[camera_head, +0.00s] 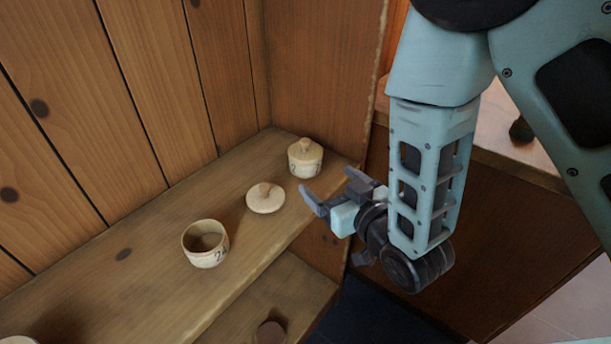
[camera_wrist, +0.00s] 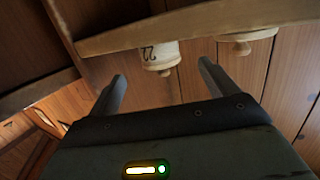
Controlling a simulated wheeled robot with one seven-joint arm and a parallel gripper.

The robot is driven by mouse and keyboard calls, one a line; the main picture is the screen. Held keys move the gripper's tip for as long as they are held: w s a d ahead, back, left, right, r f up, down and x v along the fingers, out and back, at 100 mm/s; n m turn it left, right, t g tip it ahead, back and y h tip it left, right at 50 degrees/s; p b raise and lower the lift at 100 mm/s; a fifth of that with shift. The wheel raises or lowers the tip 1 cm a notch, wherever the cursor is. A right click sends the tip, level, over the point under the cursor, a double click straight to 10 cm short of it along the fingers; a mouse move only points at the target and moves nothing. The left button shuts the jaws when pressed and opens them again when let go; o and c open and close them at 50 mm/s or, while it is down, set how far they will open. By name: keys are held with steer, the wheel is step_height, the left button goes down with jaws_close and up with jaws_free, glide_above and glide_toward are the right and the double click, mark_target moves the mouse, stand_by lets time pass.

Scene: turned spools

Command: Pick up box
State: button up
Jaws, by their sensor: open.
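A small round lidded wooden box (camera_head: 304,160) with a knobbed lid stands upright at the far end of the shelf. In the wrist view the box (camera_wrist: 158,52) appears upside down, marked 22, between and beyond my fingertips. A second round box (camera_head: 205,246) stands open on the shelf, nearer and to the left, with a number on its side. A loose knobbed lid (camera_head: 265,199) lies between the two boxes; it also shows in the wrist view (camera_wrist: 245,37). My gripper (camera_head: 326,180) is open and empty, just off the shelf's front edge, apart from the lidded box.
The wooden shelf (camera_head: 125,285) has a plank wall behind it and a side panel (camera_head: 320,70) close beyond the lidded box. A lower shelf (camera_head: 285,290) holds a dark round object (camera_head: 270,333). Bare shelf lies around the open box.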

mark_target(312, 166)
steer(key=shift+w+a+f+b, duration=0.25)
steer(key=shift+w+f+b, duration=0.1)
steer(key=shift+b, duration=0.2)
steer(key=x, duration=0.2)
steer(key=p+x, duration=0.1)
steer(key=x, duration=0.1)
steer(key=shift+r, duration=0.4)
steer(key=shift+p+x, duration=0.45)
steer(key=shift+x, duration=2.65)
steer(key=shift+w+d, duration=0.1)
steer(key=shift+d, duration=0.05)
steer(key=c, duration=1)
